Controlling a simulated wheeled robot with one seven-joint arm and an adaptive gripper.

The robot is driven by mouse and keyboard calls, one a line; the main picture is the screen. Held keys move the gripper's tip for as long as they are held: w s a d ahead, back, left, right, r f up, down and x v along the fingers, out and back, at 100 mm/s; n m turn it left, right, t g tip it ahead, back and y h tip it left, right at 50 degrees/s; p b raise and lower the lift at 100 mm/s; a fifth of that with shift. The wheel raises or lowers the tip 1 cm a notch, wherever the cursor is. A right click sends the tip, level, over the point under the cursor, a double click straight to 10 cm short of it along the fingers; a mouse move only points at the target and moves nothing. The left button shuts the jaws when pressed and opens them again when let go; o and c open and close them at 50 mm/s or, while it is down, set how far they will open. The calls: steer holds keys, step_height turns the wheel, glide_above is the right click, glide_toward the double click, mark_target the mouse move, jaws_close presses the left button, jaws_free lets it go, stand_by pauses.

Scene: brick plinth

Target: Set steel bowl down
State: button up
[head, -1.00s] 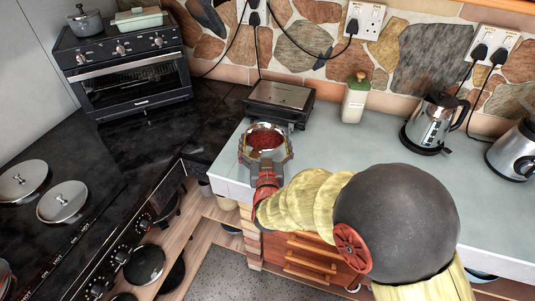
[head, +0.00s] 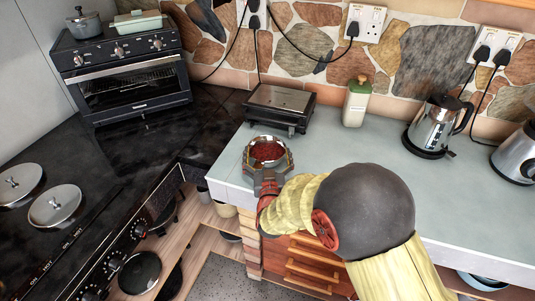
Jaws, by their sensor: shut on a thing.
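The steel bowl (head: 284,160) is round and shiny, with a dark red filling inside. It is near the left front corner of the pale grey counter (head: 345,150), in front of the black-sided steel appliance. My gripper (head: 267,170) is shut on the bowl, its fingers on both sides of the rim. The bowl looks about level. Its underside is hidden, so I cannot tell whether it touches the counter.
The flat steel appliance (head: 280,108) stands just behind the bowl. A cream-green bottle (head: 356,102) and a steel kettle (head: 433,125) stand further right. The dark hob counter with an oven (head: 135,82) is to the left. The counter between bowl and kettle is clear.

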steer(key=shift+f, duration=0.1)
steer(key=o, duration=1.2)
steer(key=shift+o, duration=0.2)
